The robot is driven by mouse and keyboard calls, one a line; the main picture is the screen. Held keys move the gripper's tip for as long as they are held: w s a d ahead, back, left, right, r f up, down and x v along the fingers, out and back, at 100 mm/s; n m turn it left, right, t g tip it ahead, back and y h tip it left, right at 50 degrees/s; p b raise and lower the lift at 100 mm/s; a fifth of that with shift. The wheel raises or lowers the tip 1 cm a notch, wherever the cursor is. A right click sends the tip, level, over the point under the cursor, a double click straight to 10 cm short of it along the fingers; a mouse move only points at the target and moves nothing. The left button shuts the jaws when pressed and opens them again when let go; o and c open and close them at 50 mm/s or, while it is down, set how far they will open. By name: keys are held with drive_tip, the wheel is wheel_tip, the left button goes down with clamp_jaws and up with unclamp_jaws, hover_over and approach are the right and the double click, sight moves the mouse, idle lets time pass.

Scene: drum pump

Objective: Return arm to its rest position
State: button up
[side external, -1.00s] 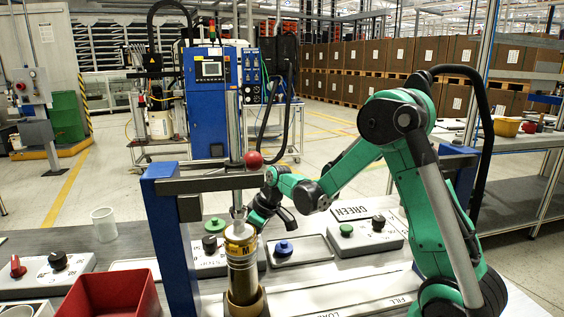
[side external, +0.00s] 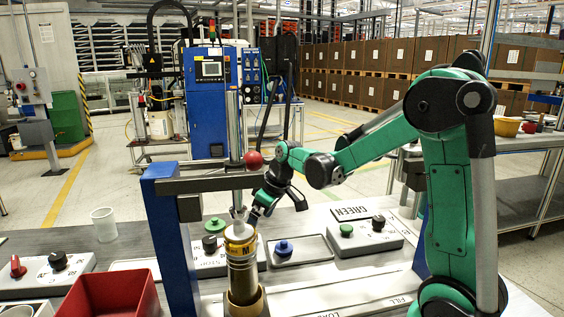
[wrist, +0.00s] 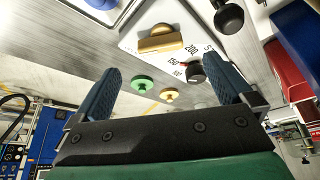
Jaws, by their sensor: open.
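My gripper (side external: 260,208) is in the side view, beside the upper part of a brass cylinder (side external: 243,273) with a yellow band. Part of the gripper is hidden by the post and cylinder, and I cannot tell from this view whether it touches them. In the wrist view, the two dark blue fingers of my gripper (wrist: 165,76) stand wide apart with nothing held between them. My arm is bent, with its elbow raised high at the right.
A blue press frame (side external: 168,235) with a red ball knob (side external: 253,160) stands in front of my gripper. A red bin (side external: 112,296), a white cup (side external: 104,225), a blue knob on a tray (side external: 284,248) and a button box (side external: 365,238) are on the bench. Air above is clear.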

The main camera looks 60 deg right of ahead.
drive_tip(key=x, duration=0.5)
drive_tip(key=shift+w+f, duration=0.15)
drive_tip(key=shift+f, duration=0.25)
drive_tip(key=n+y, duration=0.1)
drive_tip(key=n, duration=0.2)
drive_tip(key=shift+w, duration=0.1)
drive_tip(key=n, duration=0.2)
drive_tip(key=n+g+y, duration=0.1)
drive_tip(key=n, duration=0.1)
drive_tip(key=shift+w+d+y, duration=0.1)
drive_tip(key=shift+y, duration=0.2)
drive_tip(key=v, duration=0.6)
drive_tip(key=shift+r, duration=0.1)
drive_tip(key=s+a+m+t+h, duration=0.1)
drive_tip(key=s+a+m+h, duration=0.3)
drive_tip(key=s+m, duration=0.6)
drive_tip(key=shift+s+a+f+m, duration=0.2)
drive_tip(key=shift+a+f+m, duration=0.1)
drive_tip(key=shift+m, duration=0.1)
